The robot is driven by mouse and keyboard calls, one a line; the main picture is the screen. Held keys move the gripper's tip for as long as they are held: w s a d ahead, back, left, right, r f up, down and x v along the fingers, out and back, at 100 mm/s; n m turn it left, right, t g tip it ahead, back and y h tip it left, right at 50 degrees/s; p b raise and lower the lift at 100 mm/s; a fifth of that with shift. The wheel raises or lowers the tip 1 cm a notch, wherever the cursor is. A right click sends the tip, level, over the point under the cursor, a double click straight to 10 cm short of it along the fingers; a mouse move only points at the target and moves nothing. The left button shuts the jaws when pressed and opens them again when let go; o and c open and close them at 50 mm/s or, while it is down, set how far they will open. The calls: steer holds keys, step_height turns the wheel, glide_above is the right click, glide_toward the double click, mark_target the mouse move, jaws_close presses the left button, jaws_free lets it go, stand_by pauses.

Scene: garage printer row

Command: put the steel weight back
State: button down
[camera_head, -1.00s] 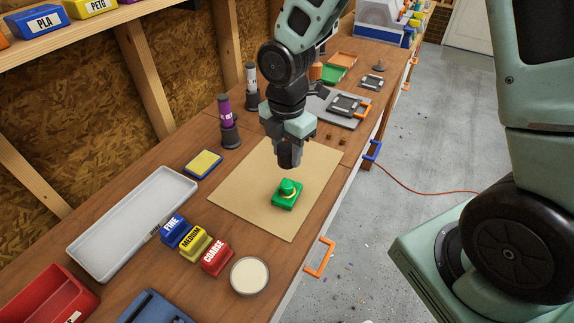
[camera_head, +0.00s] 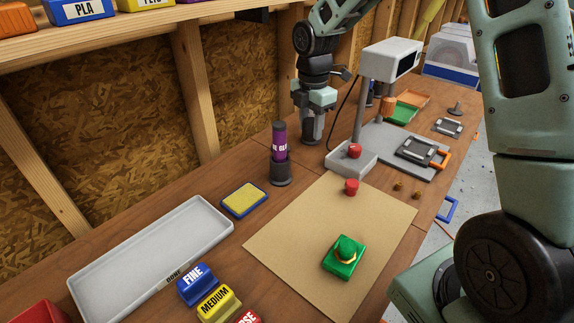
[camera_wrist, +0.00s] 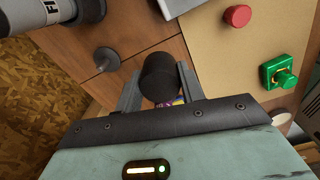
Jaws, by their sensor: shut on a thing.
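My gripper (camera_head: 312,138) is at the back of the workbench, just beyond the purple glue stick. Its fingers are shut on a dark cylinder, apparently the steel weight (camera_wrist: 160,75), which stands between both fingers in the wrist view. A small purple and yellow patch shows at its lower edge. In the head view the fingers mostly hide the weight, and I cannot tell whether it touches the bench. A small grey disc with a pin (camera_wrist: 106,60) is on the bench, left of the weight in the wrist view.
The glue stick (camera_head: 280,150) stands in a dark holder nearby. A white-headed stand (camera_head: 393,60) rises to the right. The brown mat (camera_head: 300,232) holds a green part (camera_head: 344,257) and a red knob (camera_head: 351,187). A grey tray (camera_head: 150,258) lies at left, below the board wall.

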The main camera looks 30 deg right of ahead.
steer(key=shift+w+d+f, duration=0.2)
steer(key=shift+w, duration=0.35)
steer(key=shift+w+f, duration=0.15)
steer(key=shift+f, duration=0.2)
step_height(320, 180, down, 9)
steer(key=shift+f+p, duration=0.1)
steer(key=shift+p, duration=0.5)
steer(key=c, duration=0.9)
jaws_free()
steer(key=shift+f, duration=0.1)
steer(key=shift+o, duration=0.2)
step_height(320, 180, up, 12)
steer(key=shift+r+b, duration=0.15)
steer(key=shift+b, duration=0.65)
